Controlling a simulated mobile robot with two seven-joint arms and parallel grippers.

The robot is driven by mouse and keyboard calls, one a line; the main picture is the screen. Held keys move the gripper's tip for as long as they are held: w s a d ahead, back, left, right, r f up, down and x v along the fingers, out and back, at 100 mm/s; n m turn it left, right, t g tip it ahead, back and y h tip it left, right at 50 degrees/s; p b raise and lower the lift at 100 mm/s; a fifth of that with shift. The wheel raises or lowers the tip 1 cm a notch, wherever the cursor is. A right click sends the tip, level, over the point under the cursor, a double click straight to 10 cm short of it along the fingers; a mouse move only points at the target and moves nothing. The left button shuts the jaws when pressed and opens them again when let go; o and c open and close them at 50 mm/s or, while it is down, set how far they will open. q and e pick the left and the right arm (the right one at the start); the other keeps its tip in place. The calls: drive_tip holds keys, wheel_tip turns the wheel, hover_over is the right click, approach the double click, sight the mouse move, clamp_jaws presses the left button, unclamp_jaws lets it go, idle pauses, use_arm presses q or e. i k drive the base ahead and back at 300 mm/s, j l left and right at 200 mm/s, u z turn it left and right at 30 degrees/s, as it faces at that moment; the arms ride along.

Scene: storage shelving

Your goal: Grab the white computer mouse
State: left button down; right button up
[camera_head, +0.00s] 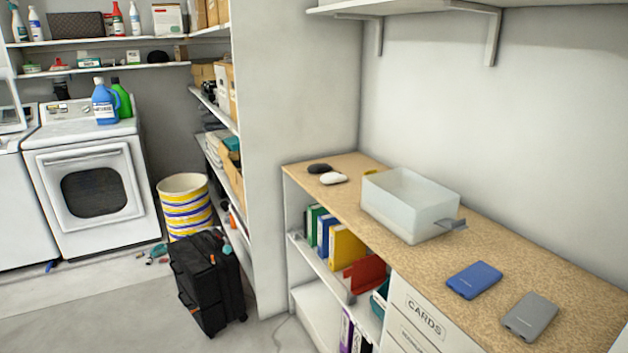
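The white computer mouse (333,178) lies on the wood-look countertop (490,240) near its far left end. A black mouse (320,168) lies just behind it, a little to the left. Neither of my grippers shows in the head view, so I see nothing holding or touching the mouse.
A translucent box (408,205) stands right of the mouse, with a small grey item (453,224) at its side. A blue device (474,280) and a grey one (531,316) lie nearer. A shelf (420,5) hangs above. A black suitcase (208,280) stands on the floor.

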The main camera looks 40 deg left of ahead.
sight(328, 178)
drive_tip(key=u, duration=0.45)
drive_tip(key=i+u, duration=0.15)
drive_tip(key=u, duration=0.25)
drive_tip(key=i+u, duration=0.1)
drive_tip(key=u, duration=0.35)
drive_tip(key=i+l, duration=0.1)
drive_tip(key=i, duration=0.45)
drive_tip(key=k, duration=0.2)
drive_tip(key=i+j, duration=0.1)
drive_tip(key=j, duration=0.3)
drive_tip(key=i+j+z, duration=0.15)
drive_tip(key=i+j, duration=0.55)
drive_tip(key=j, duration=0.15)
